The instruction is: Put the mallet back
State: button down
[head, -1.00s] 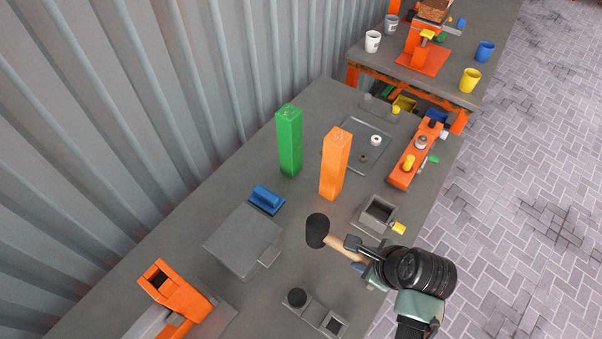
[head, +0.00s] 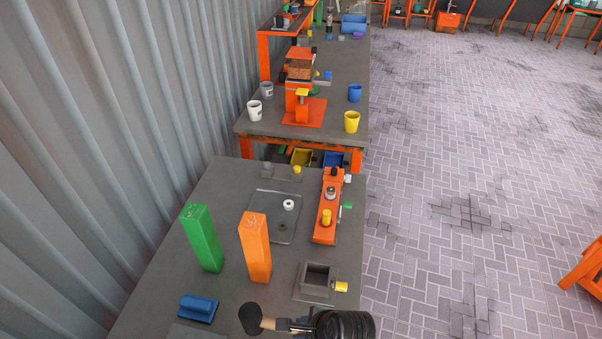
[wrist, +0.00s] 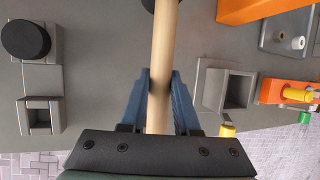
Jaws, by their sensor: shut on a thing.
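The mallet has a black head (head: 250,319) and a pale wooden handle (wrist: 163,60). My gripper (wrist: 160,95) is shut on the handle, with one blue finger on each side of it. In the head view my gripper (head: 296,326) is at the bottom edge and mostly cut off. The mallet head is left of it, in front of the orange post (head: 255,248). In the wrist view only a bit of the black head shows at the top edge. A grey block with a square hole (wrist: 40,116) and a black round piece (wrist: 26,40) lies left of my gripper there.
A grey open box (head: 316,279) with a yellow knob stands right of the mallet. A green post (head: 202,238) and a blue-handled block (head: 198,308) stand left. An orange tool (head: 328,207) lies along the table's right edge. Open paved floor (head: 470,220) lies to the right.

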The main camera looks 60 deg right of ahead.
jog(key=shift+f, duration=1.7)
jog(key=c, duration=0.6)
grip_release()
jog(key=shift+f, duration=0.1)
jog(key=shift+c, duration=0.2)
jog(key=v, duration=1.2)
